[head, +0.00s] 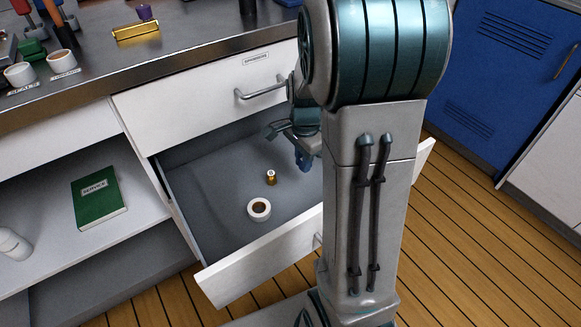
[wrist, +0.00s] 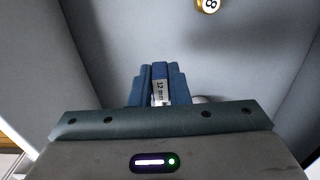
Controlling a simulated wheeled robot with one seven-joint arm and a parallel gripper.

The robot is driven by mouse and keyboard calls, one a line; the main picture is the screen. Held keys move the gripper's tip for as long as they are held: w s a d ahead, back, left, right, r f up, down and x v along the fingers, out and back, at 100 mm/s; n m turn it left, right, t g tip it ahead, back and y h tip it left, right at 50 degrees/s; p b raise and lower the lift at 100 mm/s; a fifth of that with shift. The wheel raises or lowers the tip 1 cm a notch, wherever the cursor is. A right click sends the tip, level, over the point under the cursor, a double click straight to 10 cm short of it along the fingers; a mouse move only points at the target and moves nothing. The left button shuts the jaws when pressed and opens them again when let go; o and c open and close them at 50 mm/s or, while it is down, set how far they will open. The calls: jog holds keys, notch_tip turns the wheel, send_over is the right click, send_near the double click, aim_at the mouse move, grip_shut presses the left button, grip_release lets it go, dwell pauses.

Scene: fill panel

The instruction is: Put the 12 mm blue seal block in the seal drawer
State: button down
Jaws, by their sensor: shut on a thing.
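The blue seal block (wrist: 160,70) shows in the wrist view with a white label reading "12 mm". It sits between the two blue fingers of my gripper (wrist: 160,78), which is shut on it. In the head view my gripper (head: 303,158) points down inside or just above the right part of an open grey-lined drawer (head: 205,190). My arm hides the drawer's right side. I cannot tell whether the block touches the drawer floor. No label shows on the open drawer.
In the drawer are a small brass piece (head: 270,178) marked 8 and a white ring-shaped roll (head: 259,209). A shut, labelled drawer (head: 200,97) with a handle is above. A green book (head: 98,197) lies on the left shelf. Tools and cups crowd the worktop's left end.

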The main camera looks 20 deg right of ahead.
jog(key=b, duration=0.2)
send_over(293, 172)
notch_tip(293, 172, down, 4)
jog(key=shift+w, duration=0.1)
jog(key=shift+f+b, duration=0.9)
jog(key=shift+f, duration=1.1)
jog(key=shift+f, duration=0.2)
jog(key=c, duration=1.4)
grip_release()
jog(key=shift+r, duration=0.1)
